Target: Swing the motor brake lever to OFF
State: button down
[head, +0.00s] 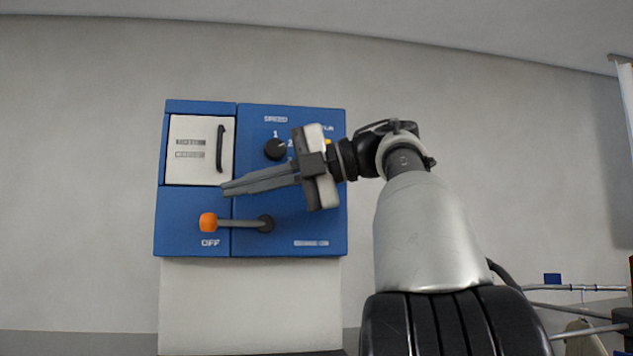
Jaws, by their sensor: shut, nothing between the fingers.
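The motor brake lever (240,223) is a grey rod with an orange knob (208,222) on the lower part of the blue control panel (180,232). It runs left, nearly level, from a dark round pivot (265,224). The knob sits just above the OFF label (210,243). My gripper (226,188) is shut and empty, its long grey fingers pointing left across the panel front. In the picture the fingertips are above the knob and appear apart from it. My gripper's body hides part of the panel's right side.
A white cover door (192,150) with a black handle (220,148) is at the panel's upper left. A black speed knob (275,149) is at the upper middle. A pale pedestal (250,305) stands below. Rails (575,288) are at the lower right.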

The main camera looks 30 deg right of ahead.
jog(key=v, duration=1.2)
